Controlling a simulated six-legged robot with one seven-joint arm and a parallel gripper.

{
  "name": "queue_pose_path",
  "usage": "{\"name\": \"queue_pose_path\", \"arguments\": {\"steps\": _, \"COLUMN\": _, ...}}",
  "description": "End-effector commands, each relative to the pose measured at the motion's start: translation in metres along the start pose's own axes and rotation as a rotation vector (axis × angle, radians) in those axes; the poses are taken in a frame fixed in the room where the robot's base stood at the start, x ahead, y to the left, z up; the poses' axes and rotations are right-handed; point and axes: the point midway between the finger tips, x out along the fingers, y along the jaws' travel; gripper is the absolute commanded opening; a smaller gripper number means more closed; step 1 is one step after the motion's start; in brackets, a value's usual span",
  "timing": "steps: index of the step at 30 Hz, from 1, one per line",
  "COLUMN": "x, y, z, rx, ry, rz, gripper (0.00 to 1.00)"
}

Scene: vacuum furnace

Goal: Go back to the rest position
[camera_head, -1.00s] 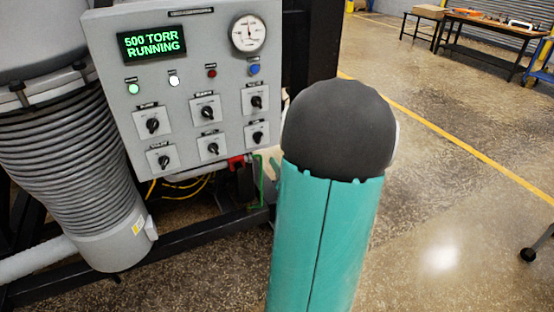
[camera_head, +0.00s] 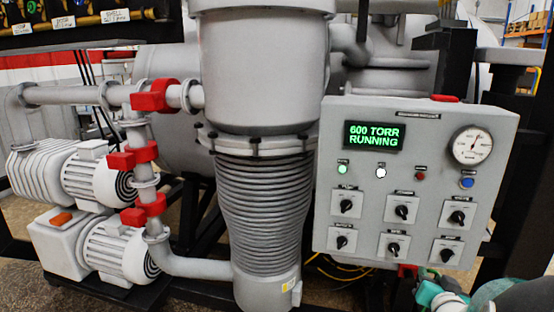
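The grey control panel (camera_head: 418,180) stands at the right of the head view. Its green display (camera_head: 374,136) reads "600 TORR RUNNING". The round gauge (camera_head: 472,145) is at its upper right. The green lamp (camera_head: 342,169) and the white lamp (camera_head: 381,173) look bright. Several black rotary knobs sit in two rows below. Teal and pale parts of my arm show at the bottom right corner, low in front of the panel and cut off by the frame. I cannot make out my gripper's fingers.
A grey ribbed column (camera_head: 267,205) stands left of the panel. Pumps (camera_head: 92,250) and pipes with red clamps (camera_head: 156,95) fill the left. A dark frame with labelled valves (camera_head: 70,22) crosses the upper left. Yellow cables (camera_head: 340,268) hang below the panel.

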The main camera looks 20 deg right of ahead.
Motion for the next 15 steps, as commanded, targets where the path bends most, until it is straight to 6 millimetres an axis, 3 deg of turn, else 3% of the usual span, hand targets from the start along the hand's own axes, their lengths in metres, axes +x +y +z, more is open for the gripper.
{"name": "queue_pose_path", "arguments": {"steps": 1, "x": -0.002, "y": -0.026, "z": -0.003, "rx": -0.046, "ry": -0.033, "rz": 0.001, "gripper": 0.32}}
{"name": "queue_pose_path", "arguments": {"steps": 8, "x": -0.035, "y": -0.111, "z": 0.006, "rx": -0.214, "ry": -0.239, "rz": 0.025, "gripper": 0.32}}
{"name": "queue_pose_path", "arguments": {"steps": 11, "x": -0.063, "y": -0.146, "z": 0.015, "rx": -0.277, "ry": -0.339, "rz": 0.005, "gripper": 0.32}}
{"name": "queue_pose_path", "arguments": {"steps": 15, "x": -0.114, "y": -0.191, "z": 0.033, "rx": -0.367, "ry": -0.493, "rz": -0.057, "gripper": 0.32}}
